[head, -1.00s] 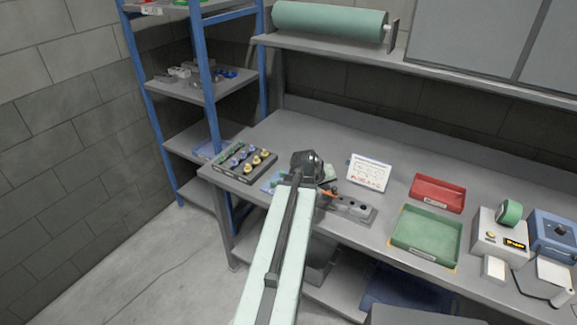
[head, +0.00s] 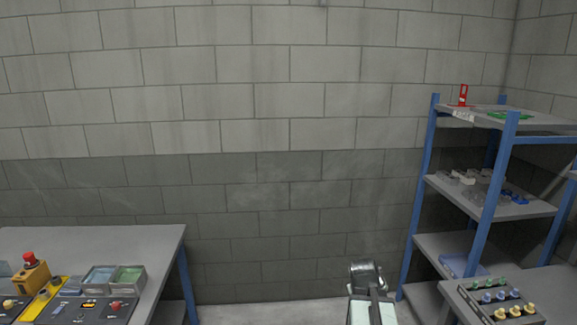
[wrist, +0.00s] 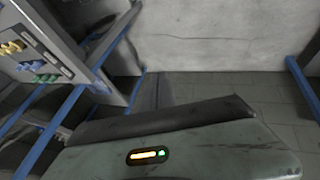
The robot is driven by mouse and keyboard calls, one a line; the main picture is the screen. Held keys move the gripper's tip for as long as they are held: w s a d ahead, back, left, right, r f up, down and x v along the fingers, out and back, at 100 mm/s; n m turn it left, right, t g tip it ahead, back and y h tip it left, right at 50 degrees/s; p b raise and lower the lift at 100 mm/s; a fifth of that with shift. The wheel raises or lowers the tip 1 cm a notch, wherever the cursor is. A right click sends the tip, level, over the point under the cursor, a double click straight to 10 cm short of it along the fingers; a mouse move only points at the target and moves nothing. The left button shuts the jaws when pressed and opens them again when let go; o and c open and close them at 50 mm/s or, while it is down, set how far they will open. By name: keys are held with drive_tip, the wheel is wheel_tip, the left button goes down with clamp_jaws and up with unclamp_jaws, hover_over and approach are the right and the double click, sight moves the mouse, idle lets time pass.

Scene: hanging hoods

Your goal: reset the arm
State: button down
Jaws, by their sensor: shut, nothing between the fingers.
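My arm shows at the bottom right of the middle in the head view, short and low in the picture. Its dark end with my gripper (head: 366,273) stands in front of the bare wall and floor, clear of the bench and shelves. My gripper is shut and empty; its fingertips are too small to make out. In the wrist view a grey-green body of mine with a dark edge and a small lit indicator fills the lower part.
A blue-posted shelf rack (head: 481,205) stands at the right, with a tray of coloured knobs (head: 497,302) on a bench before it. A table (head: 105,243) with control boxes stands at the left. Open floor (head: 270,315) lies between.

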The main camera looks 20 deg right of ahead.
drive_tip(key=w+a+f+n+y, duration=0.1)
drive_tip(key=w+a, duration=0.2)
drive_tip(key=a, duration=0.5)
drive_tip(key=w+a+n+y, duration=0.1)
drive_tip(key=w+a, duration=0.2)
drive_tip(key=a, duration=0.4)
drive_tip(key=a+f+n+g+y, duration=0.1)
drive_tip(key=a+f+n+y, duration=0.1)
drive_tip(key=a, duration=1.7)
drive_tip(key=s+a+g+y, duration=0.1)
drive_tip(key=s+a+g, duration=0.1)
drive_tip(key=s, duration=0.3)
drive_tip(key=shift+s+a+m, duration=0.4)
drive_tip(key=shift+a, duration=0.4)
